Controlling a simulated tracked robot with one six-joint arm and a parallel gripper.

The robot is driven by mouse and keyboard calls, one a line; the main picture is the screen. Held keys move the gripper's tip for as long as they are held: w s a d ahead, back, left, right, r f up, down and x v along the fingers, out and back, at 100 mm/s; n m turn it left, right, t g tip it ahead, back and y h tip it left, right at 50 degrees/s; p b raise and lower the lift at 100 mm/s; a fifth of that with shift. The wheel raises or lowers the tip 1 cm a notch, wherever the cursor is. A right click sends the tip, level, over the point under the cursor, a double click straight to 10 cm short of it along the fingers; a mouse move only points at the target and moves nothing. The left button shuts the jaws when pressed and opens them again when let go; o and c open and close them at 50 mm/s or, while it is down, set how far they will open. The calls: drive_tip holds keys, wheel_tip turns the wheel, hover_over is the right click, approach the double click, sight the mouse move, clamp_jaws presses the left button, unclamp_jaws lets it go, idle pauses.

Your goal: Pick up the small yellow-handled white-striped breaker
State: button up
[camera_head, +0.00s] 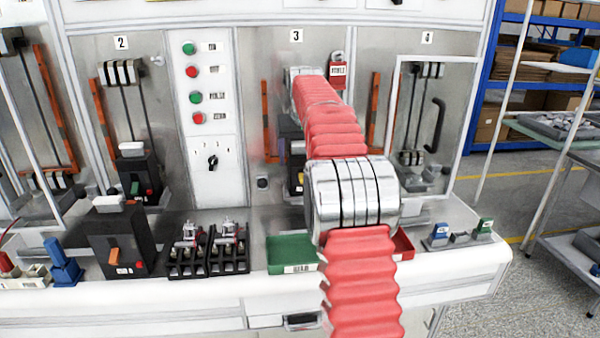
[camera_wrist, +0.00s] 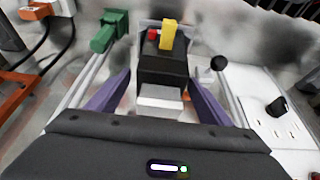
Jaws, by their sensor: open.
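The breaker (camera_wrist: 162,68) is a black block with a yellow handle (camera_wrist: 168,34), a small red part beside the handle and a white band on its near face. In the wrist view it lies between the two purple fingers of my gripper (camera_wrist: 160,78). The fingers are open, one on each side; I cannot tell whether they touch it. In the head view my red arm reaches into bay 3 and hides the gripper. A black breaker with a bit of yellow (camera_head: 297,182) shows partly behind the arm.
Other black breakers stand in bay 2 (camera_head: 138,172) and on the bench (camera_head: 120,240). A green tray (camera_head: 290,252) and a red tray (camera_head: 403,245) flank my arm. A button panel (camera_head: 212,120) is left of bay 3. Orange bars (camera_head: 373,108) edge the bay.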

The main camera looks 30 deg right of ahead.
clamp_jaws()
idle(0.8)
